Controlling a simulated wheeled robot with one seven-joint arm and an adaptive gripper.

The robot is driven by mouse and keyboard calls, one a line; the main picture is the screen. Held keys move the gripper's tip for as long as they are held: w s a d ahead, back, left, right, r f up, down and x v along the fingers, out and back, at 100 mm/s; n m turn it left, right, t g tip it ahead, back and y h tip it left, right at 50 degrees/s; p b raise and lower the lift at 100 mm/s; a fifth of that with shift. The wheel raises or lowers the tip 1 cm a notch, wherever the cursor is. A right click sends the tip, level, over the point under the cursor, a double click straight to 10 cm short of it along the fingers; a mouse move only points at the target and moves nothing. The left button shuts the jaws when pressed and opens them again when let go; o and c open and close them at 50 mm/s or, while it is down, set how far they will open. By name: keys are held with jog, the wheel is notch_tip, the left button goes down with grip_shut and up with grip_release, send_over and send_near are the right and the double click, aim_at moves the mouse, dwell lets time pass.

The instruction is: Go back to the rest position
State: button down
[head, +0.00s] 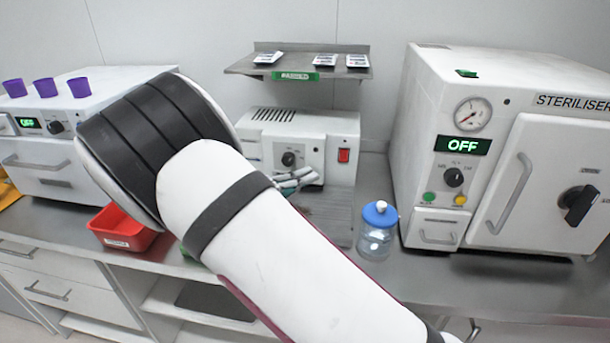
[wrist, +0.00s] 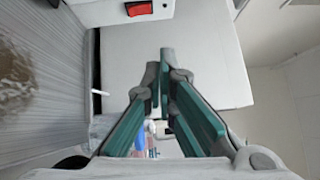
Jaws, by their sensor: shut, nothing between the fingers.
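My gripper (head: 292,181) shows in the head view just past my white and black arm, in front of the small white device (head: 330,135) with a dial and red switch. In the wrist view my gripper (wrist: 166,75) has its green-padded fingers brought together at the tips, with nothing between them. The white body of the device (wrist: 190,50) is close by in that view, with its red switch at the top edge. My arm hides part of the bench and the device's lower left.
A steriliser (head: 510,150) reading OFF stands right. A red bin (head: 122,228) sits left, below a white unit (head: 60,150) with purple cups. A wall shelf (head: 300,68) holds several packets. Bench front right is clear.

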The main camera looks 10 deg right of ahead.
jog(key=s+d+r+m+g+y, duration=0.3)
jog(key=s+d+m+g+y, duration=0.15)
jog(key=s+d+m, duration=0.35)
jog(key=s+d+r+m+g+y, duration=0.3)
jog(key=s+d+m+g, duration=0.25)
jog(key=s+m, duration=0.4)
jog(key=s+a+r+m+t+y, duration=0.2)
jog(key=s+m+t+y, duration=0.1)
jog(key=s+m, duration=0.5)
jog(key=s+a+r+m+t+y, duration=0.2)
jog(key=s+m+y, duration=0.4)
jog(key=m, duration=0.8)
jog(key=s+r, duration=0.1)
jog(key=s, duration=0.2)
jog(key=shift+r+m+t+p, duration=0.25)
jog(key=shift+m+t+p, duration=0.1)
jog(key=shift+t, duration=0.05)
